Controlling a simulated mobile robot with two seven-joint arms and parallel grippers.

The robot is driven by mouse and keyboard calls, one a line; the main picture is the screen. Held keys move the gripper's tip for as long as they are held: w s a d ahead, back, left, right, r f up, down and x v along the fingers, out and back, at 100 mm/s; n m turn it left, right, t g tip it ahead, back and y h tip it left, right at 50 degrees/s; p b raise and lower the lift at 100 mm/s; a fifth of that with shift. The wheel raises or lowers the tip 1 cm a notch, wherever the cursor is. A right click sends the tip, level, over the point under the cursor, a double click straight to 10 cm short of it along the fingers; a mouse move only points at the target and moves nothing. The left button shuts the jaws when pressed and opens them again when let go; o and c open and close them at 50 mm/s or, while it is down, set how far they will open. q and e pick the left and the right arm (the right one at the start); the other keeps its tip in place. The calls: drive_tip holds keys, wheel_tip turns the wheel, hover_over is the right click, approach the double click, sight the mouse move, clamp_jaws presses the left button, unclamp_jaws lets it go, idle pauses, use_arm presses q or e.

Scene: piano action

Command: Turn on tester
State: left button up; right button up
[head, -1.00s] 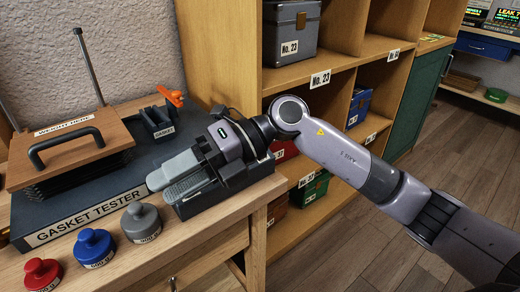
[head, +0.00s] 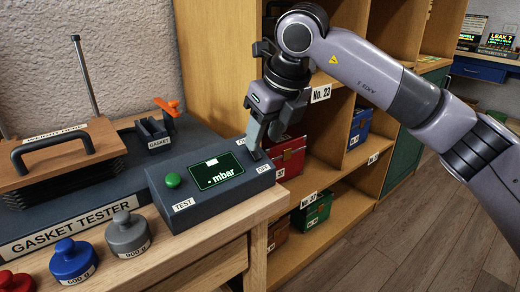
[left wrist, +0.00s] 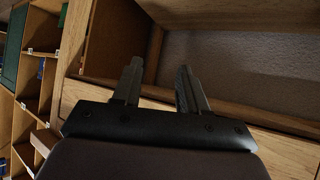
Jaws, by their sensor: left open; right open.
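The gasket tester (head: 95,205) stands on the wooden bench at the left. Its dark control box (head: 215,190) has a green TEST button (head: 173,180), a display (head: 216,172) showing "mbar" text, and ON and OFF labels at its right end. My right gripper (head: 259,146) is open and points down, with its fingertips at the ON/OFF end of the box. The fingers hide most of the switch there, so its position and any contact cannot be told. My left gripper (left wrist: 156,85) shows only in the left wrist view, open and empty, before wooden furniture.
Red (head: 15,282), blue (head: 72,260) and grey (head: 128,235) weights stand along the bench front. A wooden plate with a black handle (head: 52,150) sits on the tester. A gasket holder (head: 155,130) is behind the box. A shelf unit (head: 215,60) with boxes rises right behind my right gripper.

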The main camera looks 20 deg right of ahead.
sight(257, 155)
use_arm(q)
drive_tip(key=shift+w+d+r, duration=0.25)
drive_tip(key=shift+w+d, duration=0.05)
drive_tip(key=shift+d, duration=0.05)
use_arm(e)
drive_tip(key=shift+x, duration=2.05)
clamp_jaws()
drive_tip(key=r+p, duration=0.1)
drive_tip(key=p, duration=0.1)
drive_tip(key=shift+a+g+p, duration=0.1)
drive_tip(key=shift+g+p, duration=0.2)
drive_tip(key=shift+g, duration=0.1)
drive_tip(key=shift+w+g+h+p, duration=0.2)
drive_tip(key=shift+g+h+p, duration=0.25)
drive_tip(key=shift+p, duration=0.65)
drive_tip(key=g+p, duration=0.1)
drive_tip(key=p, duration=0.2)
drive_tip(key=shift+w, duration=0.15)
use_arm(q)
wheel_tip(257, 155, up, 7)
drive_tip(key=a, duration=0.1)
drive_tip(key=shift+s+p, duration=0.4)
drive_tip(key=shift+p, duration=0.05)
use_arm(e)
drive_tip(key=shift+f+g+h, duration=0.15)
drive_tip(key=shift+g+h, duration=0.1)
drive_tip(key=shift+g, duration=0.1)
use_arm(q)
drive_tip(key=shift+a, duration=0.1)
